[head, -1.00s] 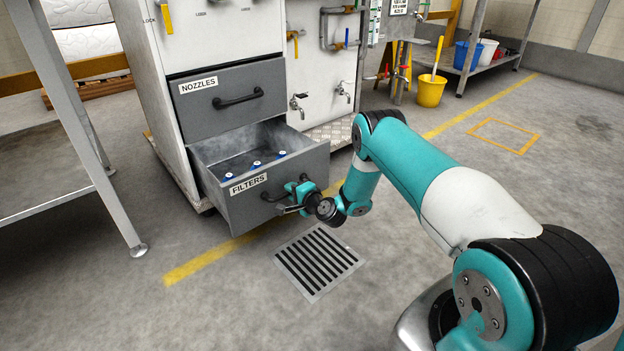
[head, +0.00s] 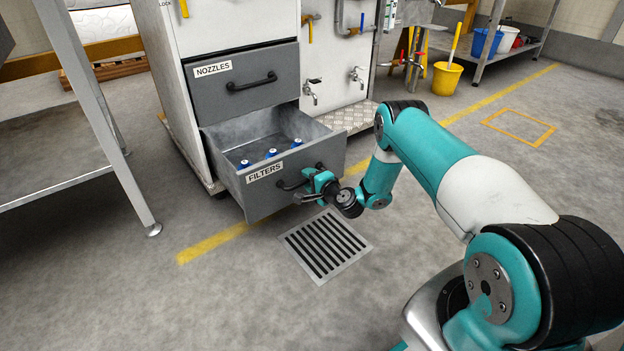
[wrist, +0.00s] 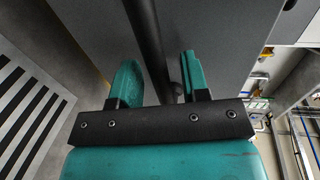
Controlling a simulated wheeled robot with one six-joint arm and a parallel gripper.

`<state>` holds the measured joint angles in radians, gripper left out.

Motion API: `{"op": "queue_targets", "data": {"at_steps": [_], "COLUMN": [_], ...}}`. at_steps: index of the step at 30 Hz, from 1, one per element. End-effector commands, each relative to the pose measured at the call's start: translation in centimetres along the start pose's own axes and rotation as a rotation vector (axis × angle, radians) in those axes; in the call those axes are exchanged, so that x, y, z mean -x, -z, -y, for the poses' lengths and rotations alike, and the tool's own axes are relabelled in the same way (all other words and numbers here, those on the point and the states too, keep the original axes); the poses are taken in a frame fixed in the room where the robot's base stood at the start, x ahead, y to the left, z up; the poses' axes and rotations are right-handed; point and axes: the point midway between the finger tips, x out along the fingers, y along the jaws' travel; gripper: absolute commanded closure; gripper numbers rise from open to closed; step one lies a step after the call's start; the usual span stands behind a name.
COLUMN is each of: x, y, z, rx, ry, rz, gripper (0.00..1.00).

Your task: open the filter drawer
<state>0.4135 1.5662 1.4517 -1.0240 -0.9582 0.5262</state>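The grey filter drawer (head: 262,192), labelled FILTERS, stands well out from the cabinet, with its inside exposed. Several blue-and-white items (head: 271,153) are in it. Its dark bar handle (head: 287,186) runs across the front. My gripper (head: 312,181) is at the right part of this handle. In the wrist view the dark handle bar (wrist: 148,40) passes between the two teal fingers of my gripper (wrist: 160,78). The fingers are apart, with a gap visible on each side of the bar. Contact with the drawer front cannot be told.
The NOZZLES drawer (head: 245,88) above is shut. A floor grate (head: 326,246) lies in front of the cabinet. A metal table (head: 60,150) stands at the left. A yellow bucket (head: 447,78) stands at the back right. The floor around the grate is clear.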

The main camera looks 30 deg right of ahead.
Motion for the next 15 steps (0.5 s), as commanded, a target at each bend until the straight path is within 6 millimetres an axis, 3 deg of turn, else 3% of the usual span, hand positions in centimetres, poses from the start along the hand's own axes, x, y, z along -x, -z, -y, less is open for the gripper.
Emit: {"op": "queue_targets", "data": {"at_steps": [4,8,15], "x": [0.3,1.9,7.6], "y": [-0.1,-0.1,0.1], "z": [0.1,0.3,0.7], "rx": [-0.002,-0.004,-0.009], "ry": [-0.001,-0.004,-0.008], "rz": [0.002,0.002,-0.003], "gripper": [0.58,0.58,0.58]}}
